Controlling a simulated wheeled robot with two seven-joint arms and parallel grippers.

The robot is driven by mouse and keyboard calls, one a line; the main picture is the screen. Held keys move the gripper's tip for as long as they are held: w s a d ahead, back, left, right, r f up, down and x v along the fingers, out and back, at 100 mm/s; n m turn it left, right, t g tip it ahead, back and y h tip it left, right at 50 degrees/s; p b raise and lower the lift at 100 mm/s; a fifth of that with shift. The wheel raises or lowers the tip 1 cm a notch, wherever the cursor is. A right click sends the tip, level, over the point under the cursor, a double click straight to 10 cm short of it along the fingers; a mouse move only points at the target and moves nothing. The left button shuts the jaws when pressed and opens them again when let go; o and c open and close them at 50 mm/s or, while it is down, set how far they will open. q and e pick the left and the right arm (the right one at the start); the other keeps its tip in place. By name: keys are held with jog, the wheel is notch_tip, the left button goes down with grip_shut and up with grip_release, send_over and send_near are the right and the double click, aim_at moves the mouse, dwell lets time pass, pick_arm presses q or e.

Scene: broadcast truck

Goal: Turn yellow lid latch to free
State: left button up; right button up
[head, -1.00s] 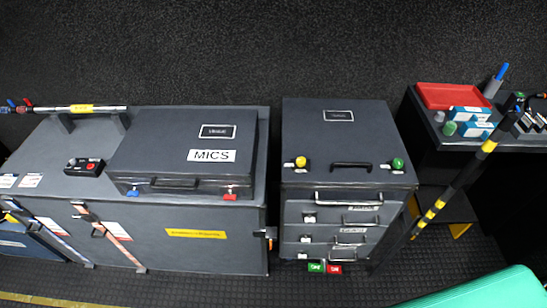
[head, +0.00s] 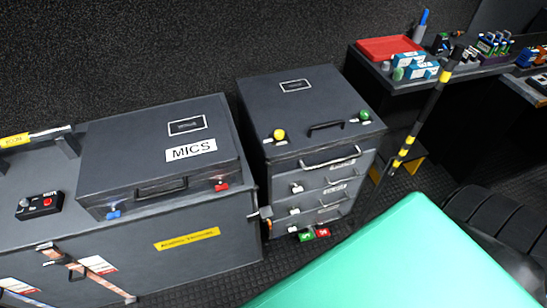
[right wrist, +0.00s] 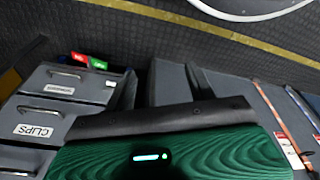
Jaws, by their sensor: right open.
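The yellow lid latch (head: 279,134) is a round yellow knob at the front left corner of the drawer cabinet's dark lid (head: 310,95), in the head view. A pale plate lies beside its base. The lid is shut, with a black handle (head: 325,126) at its front and a green knob (head: 365,115) at its front right. My right gripper (right wrist: 160,118) shows in the right wrist view, open with nothing seen held, apart from the latch. The latch does not show in that view. My left gripper is in neither view.
The MICS case (head: 160,160) stands left of the cabinet. Drawers (right wrist: 65,85) show in the right wrist view. A yellow-and-black striped pole (head: 409,140) stands right of the cabinet. A large smooth green surface (head: 400,265) fills the lower right of the head view.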

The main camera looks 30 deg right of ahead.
jog(key=w+r+b, duration=0.2)
jog(key=w+r, duration=0.3)
jog(key=r, duration=0.6)
jog(key=w+r+b, duration=0.2)
jog(key=w+r, duration=0.4)
jog(key=r, duration=0.6)
jog(key=shift+m+g+h, duration=0.3)
jog(key=shift+m+g, duration=0.5)
jog(key=shift+g, duration=0.1)
jog(key=w+d+r, duration=0.4)
jog(key=w, duration=0.5)
jog(key=w+d+r, duration=0.5)
jog(key=w, duration=0.5)
jog(key=w+d+r, duration=0.4)
jog(key=w+r, duration=0.1)
jog(key=w, duration=0.4)
jog(key=shift+w+d+r, duration=0.15)
jog(key=shift+w, duration=0.15)
jog(key=m, duration=0.1)
send_near(279, 132)
jog(key=shift+m, duration=0.3)
jog(key=f+p, duration=0.1)
jog(key=f, duration=0.3)
jog(key=f+p, duration=0.1)
jog(key=f, duration=0.4)
jog(key=shift+d, duration=0.2)
jog(key=shift+c, duration=0.3)
jog(key=shift+w, duration=0.1)
jog(key=c, duration=0.9)
